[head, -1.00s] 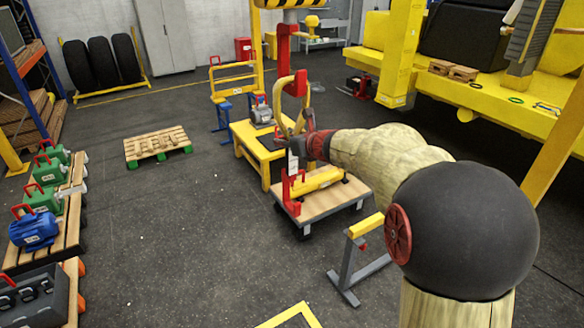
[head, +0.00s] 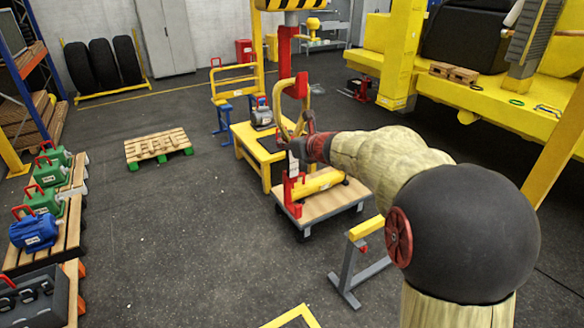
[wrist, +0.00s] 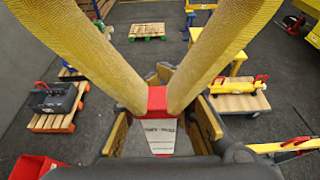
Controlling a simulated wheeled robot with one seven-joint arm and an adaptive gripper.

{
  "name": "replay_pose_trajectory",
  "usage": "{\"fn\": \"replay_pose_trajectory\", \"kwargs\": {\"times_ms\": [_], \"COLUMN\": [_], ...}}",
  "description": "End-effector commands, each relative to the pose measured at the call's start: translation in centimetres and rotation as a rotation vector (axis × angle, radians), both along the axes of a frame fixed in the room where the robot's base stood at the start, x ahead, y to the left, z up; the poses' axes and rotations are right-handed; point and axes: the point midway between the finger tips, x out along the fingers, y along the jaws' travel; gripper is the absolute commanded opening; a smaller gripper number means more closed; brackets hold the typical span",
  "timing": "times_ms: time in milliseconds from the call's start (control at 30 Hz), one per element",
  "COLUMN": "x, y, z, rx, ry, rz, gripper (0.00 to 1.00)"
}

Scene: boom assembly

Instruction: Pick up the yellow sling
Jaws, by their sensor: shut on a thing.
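The yellow sling (head: 277,100) hangs as a loop at the red hook (head: 297,86) in the head view; I cannot tell exactly how it sits on the hook. In the wrist view its two yellow strands (wrist: 85,45) rise and spread from a red sleeve (wrist: 157,99), with a white label (wrist: 160,133) below. My gripper (wrist: 160,115) is shut on the sling at this sleeve, with a jaw on each side. In the head view my gripper (head: 305,148) is small and partly hidden by my arm.
A wheeled cart (head: 335,203) with a yellow cylinder (head: 318,182) stands below my gripper. A yellow table (head: 250,150) with a grey motor (head: 262,117) is behind it. A trestle (head: 350,265) stands in front.

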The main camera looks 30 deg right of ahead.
Motion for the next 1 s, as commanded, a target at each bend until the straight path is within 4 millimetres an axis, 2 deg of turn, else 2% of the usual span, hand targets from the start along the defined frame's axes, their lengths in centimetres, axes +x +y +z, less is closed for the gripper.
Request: {"fn": "replay_pose_trajectory", "kwargs": {"times_ms": [267,767,1000], "x": [0.1,0.0,-3.1], "y": [0.0,0.0,-0.2], "z": [1.1,7.5,7.3], "rx": [-0.001,-0.002,-0.001], "ry": [-0.006,-0.006,-0.005], "rz": [-0.001,-0.001,-0.004], "gripper": [0.00,0.00,0.00]}}
